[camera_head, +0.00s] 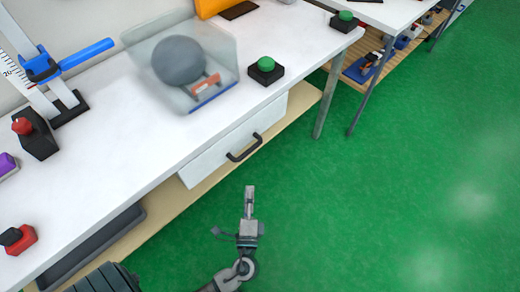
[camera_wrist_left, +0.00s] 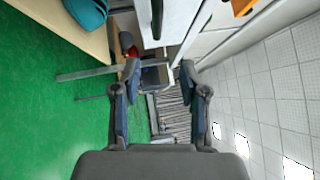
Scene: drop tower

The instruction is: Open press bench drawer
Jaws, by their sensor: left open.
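The press bench (camera_head: 100,165) has a white top and runs diagonally across the left of the head view. Its white drawer (camera_head: 205,163) sits under the front edge and looks shut. A dark bar handle (camera_head: 244,148) is on the drawer front. My left gripper (camera_head: 249,197) is over the green floor, in front of and apart from the handle. In the left wrist view its two fingers (camera_wrist_left: 160,72) are spread with nothing between them. A dark handle (camera_wrist_left: 157,17) on a white front shows beyond them at the top. My right gripper is not in view.
A green button (camera_head: 266,65) and a clear bin with a grey ball (camera_head: 179,61) stand on the bench. A wooden lower shelf (camera_head: 155,222) juts out below the drawer. The green floor (camera_head: 420,170) at right is clear.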

